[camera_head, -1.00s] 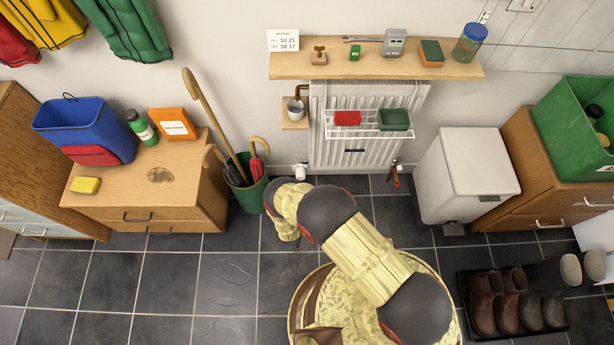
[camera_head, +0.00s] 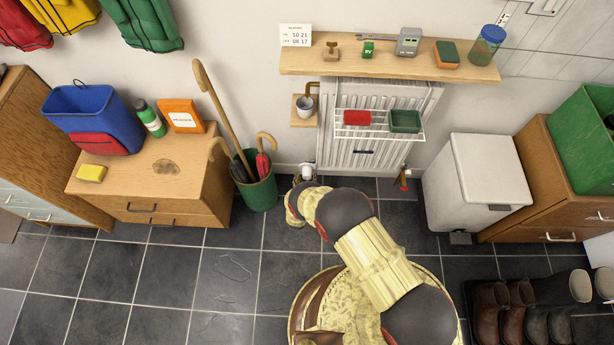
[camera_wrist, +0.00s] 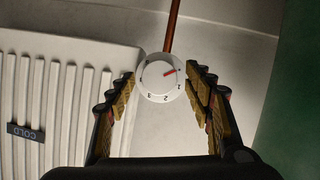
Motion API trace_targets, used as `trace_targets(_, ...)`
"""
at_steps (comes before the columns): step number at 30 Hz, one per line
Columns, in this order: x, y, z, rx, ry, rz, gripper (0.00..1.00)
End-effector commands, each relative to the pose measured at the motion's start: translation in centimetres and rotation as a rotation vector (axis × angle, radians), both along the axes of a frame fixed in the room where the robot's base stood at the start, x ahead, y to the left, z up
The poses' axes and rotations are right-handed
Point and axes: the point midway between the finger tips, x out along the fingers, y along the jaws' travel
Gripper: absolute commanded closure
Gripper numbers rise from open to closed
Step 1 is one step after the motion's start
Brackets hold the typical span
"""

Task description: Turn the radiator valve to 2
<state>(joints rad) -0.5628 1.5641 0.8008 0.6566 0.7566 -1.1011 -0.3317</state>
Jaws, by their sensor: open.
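The radiator valve (camera_wrist: 158,88) is a round white dial with a red mark and the digits 1, 2 and 3 on its face. The red mark points to the upper right, just above the 1 and away from the 2. The valve also shows in the head view (camera_head: 308,171) as a white knob at the radiator's lower left corner. My gripper (camera_wrist: 161,82) is open, with one finger on each side of the dial and visible gaps between. The white radiator (camera_head: 336,150) stands against the wall.
A copper pipe (camera_wrist: 171,30) runs from the dial. A green umbrella bin (camera_head: 262,194) stands close to the left of the valve. A wire rack (camera_head: 379,133) with red and green items hangs on the radiator, below a wooden shelf (camera_head: 300,70).

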Motion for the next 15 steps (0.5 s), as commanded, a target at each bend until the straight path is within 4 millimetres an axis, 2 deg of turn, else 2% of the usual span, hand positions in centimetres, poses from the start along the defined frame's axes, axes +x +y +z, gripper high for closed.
trace_targets(6,1.9,-0.3,-0.9,0.001,0.001,-0.001,0.48)
trace_targets(15,2.2,-0.3,-0.9,0.000,0.001,0.001,0.48)
